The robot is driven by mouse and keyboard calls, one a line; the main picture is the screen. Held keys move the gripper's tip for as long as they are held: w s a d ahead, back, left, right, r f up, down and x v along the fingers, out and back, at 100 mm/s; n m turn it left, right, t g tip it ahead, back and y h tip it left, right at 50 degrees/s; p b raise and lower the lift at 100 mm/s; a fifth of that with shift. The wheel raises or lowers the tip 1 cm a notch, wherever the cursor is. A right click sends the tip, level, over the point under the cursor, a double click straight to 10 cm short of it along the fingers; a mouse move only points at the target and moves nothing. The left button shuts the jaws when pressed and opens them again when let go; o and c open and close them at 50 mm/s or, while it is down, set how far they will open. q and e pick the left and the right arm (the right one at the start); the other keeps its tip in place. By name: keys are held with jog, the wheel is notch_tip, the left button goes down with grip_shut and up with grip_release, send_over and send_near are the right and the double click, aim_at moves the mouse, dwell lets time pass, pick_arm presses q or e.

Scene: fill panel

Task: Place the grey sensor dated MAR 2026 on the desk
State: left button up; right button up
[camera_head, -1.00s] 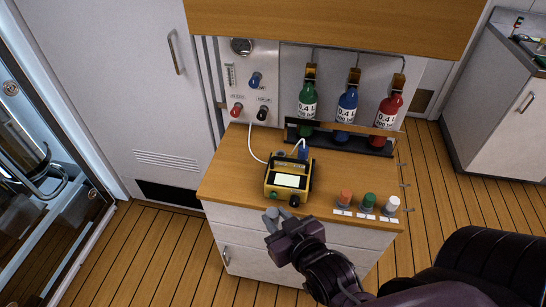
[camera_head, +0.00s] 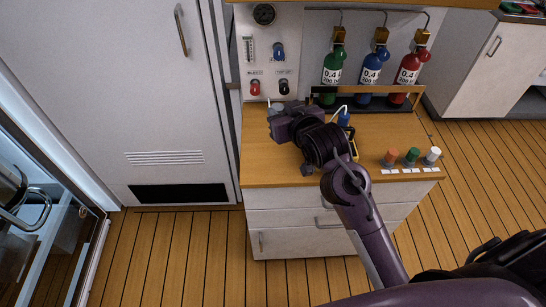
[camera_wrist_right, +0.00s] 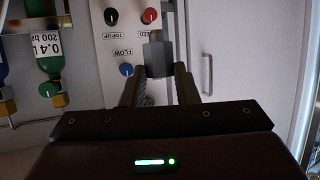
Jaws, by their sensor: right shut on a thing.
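My right gripper (camera_head: 284,112) is over the left back part of the wooden desk top (camera_head: 262,165), near the white panel. In the right wrist view its two fingers (camera_wrist_right: 157,88) are shut on a grey blocky piece (camera_wrist_right: 156,55), likely the grey sensor. A bit of this grey piece (camera_head: 277,107) also shows at the fingertips in the head view. No date on it can be read. I cannot tell how high it is above the desk. My left gripper is not in view.
The panel (camera_head: 266,62) carries a gauge and coloured knobs. Green (camera_head: 333,68), blue (camera_head: 372,70) and red (camera_head: 409,70) bottles hang to its right. A yellow device (camera_head: 353,146) is mostly hidden by my arm. Orange, green and white caps (camera_head: 412,155) stand at the desk's right front.

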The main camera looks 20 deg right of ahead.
aim_at(280, 105)
jog(key=w+r, duration=0.3)
jog(key=shift+d, duration=0.25)
notch_tip(280, 105, down, 19)
jog(key=shift+a+f+p, duration=0.1)
jog(key=shift+p, duration=0.25)
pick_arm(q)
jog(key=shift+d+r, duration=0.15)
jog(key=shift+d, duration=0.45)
pick_arm(e)
jog(key=shift+f, duration=0.2)
jog(key=shift+f, duration=0.15)
jog(key=o, duration=1)
jog(key=shift+c, duration=0.2)
